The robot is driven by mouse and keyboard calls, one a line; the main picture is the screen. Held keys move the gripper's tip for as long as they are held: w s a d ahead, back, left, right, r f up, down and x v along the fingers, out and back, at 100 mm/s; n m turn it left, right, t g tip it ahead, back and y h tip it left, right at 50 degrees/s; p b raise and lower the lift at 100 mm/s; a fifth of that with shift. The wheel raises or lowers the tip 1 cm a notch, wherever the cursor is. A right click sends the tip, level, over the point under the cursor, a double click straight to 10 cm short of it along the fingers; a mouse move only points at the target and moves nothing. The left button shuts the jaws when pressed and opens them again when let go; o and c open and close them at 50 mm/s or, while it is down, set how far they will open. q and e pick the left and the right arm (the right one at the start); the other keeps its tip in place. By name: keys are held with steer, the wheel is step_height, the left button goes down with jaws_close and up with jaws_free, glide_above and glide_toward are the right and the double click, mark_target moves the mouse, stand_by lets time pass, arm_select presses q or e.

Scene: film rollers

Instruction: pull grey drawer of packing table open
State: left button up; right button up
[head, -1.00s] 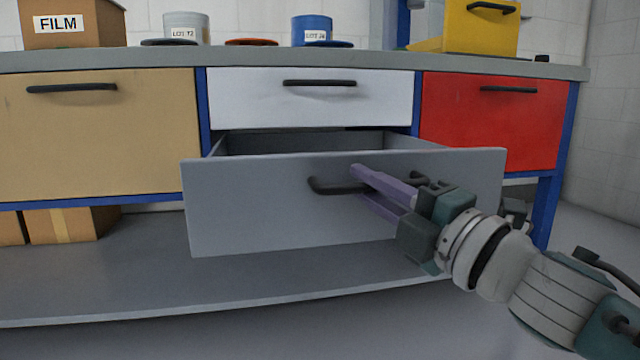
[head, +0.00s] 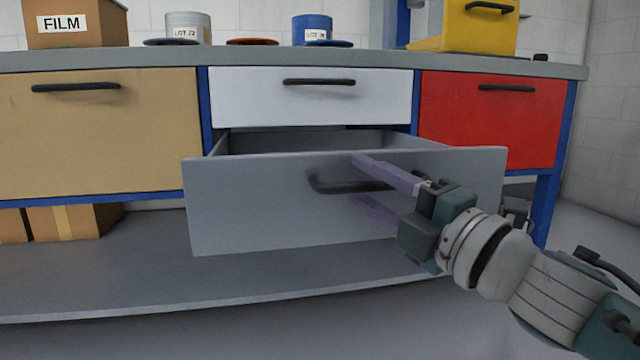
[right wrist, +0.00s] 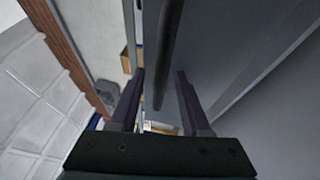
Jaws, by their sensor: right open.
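The grey drawer (head: 250,205) below the white drawer stands pulled out in the head view, its inside partly showing behind the front panel. Its dark bar handle (head: 335,186) runs across the front; it also shows in the right wrist view (right wrist: 168,45). My right gripper (head: 358,180) is open, with purple fingers apart, one above and one below the handle in the head view. In the right wrist view the handle lies between the fingers, apart from both. The handle's right end is partly hidden by the gripper. My left gripper is not in view.
The packing table (head: 380,59) also has a tan drawer (head: 100,140), a white drawer (head: 310,105) and a red drawer (head: 490,120), all shut. A lower shelf (head: 130,280) lies beneath. Cans and boxes stand on the top.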

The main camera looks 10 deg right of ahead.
steer(key=p+v, duration=0.3)
steer(key=v, duration=0.7)
